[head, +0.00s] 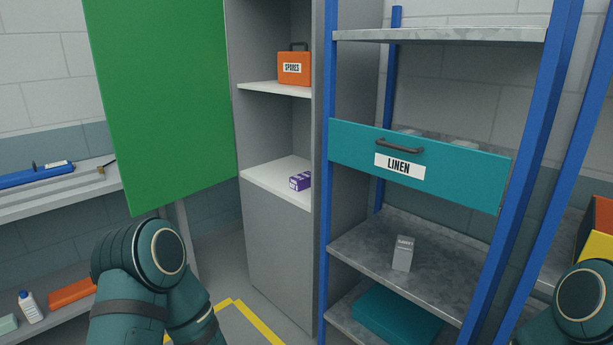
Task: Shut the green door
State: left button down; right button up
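The green door (160,95) stands wide open at the upper left, swung out to the left of the grey cabinet (277,245). Its right edge is beside the cabinet's left side, and the shelves inside are exposed. No handle shows on the door's visible face. My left arm comes up at the lower left, below the door, and appears apart from it. My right arm shows only in the lower right corner. Neither gripper's fingers are in view.
Inside the cabinet are an orange "SPARES" case (294,69) and a purple box (300,181). A blue-post rack (440,36) with a teal "LINEN" drawer (450,175) stands right. A workbench (60,200) is at left. Yellow tape (255,322) marks the floor.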

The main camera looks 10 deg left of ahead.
aim_at(161, 66)
jog(key=i+j+z, duration=0.1)
jog(key=j, duration=0.35)
jog(key=i+j+z, duration=0.1)
jog(key=j, duration=0.35)
jog(key=i+j+z, duration=0.1)
jog(key=j, duration=0.4)
jog(key=i+j+z, duration=0.1)
jog(key=j, duration=0.4)
jog(key=i+j, duration=0.1)
jog(key=j, duration=0.3)
jog(key=i+j, duration=0.1)
jog(key=j, duration=0.25)
jog(key=i+j, duration=0.1)
jog(key=j, duration=0.3)
jog(key=i+j, duration=0.1)
jog(key=j, duration=0.25)
jog(key=i+j, duration=0.1)
jog(key=j, duration=0.3)
